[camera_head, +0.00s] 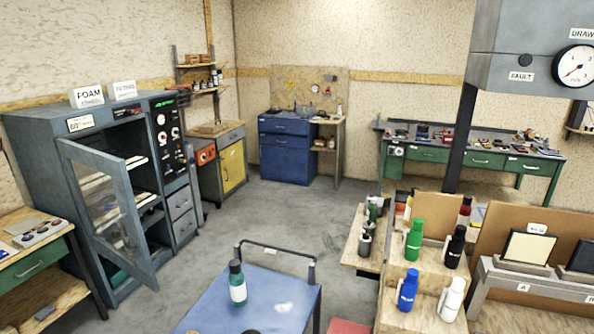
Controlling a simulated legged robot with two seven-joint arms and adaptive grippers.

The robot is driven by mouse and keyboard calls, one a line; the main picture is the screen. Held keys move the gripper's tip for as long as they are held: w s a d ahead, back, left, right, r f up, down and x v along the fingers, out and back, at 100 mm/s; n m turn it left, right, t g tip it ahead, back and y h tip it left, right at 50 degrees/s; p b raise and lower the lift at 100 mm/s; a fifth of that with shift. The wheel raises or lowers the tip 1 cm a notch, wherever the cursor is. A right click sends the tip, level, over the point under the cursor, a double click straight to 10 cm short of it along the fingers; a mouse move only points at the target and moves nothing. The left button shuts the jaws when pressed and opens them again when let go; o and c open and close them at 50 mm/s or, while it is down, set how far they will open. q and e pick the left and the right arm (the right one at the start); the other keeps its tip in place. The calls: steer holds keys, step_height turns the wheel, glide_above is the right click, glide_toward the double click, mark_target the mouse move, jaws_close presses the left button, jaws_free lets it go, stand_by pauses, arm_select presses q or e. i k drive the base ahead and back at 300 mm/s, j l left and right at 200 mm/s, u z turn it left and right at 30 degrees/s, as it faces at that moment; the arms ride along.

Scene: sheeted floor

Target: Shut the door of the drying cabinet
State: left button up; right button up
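The drying cabinet (38,135) is a tall grey unit at the left of the head view. Its glazed, grey-framed door (108,212) stands open, swung out towards me from the left side of the opening. Shelves with pale items show inside, behind and to the right of the door. A control panel with several knobs (168,140) and grey drawers form the cabinet's right part. Neither of my grippers shows in this view.
A blue cart (262,305) with a green bottle (237,283) stands at the front centre. A green workbench (35,262) is close left of the door. Wooden stands with bottles (414,240) fill the right. Grey floor (205,245) is clear between cabinet and cart.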

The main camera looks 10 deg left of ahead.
mark_target(142, 269)
steer(key=j+u, duration=0.15)
steer(key=j, duration=0.45)
steer(key=i+j+u, duration=0.1)
steer(key=j, duration=0.45)
steer(key=i+j+u, duration=0.15)
steer(key=j, duration=0.45)
steer(key=j+u, duration=0.65)
steer(key=u, duration=0.2)
steer(key=i+j, duration=0.45)
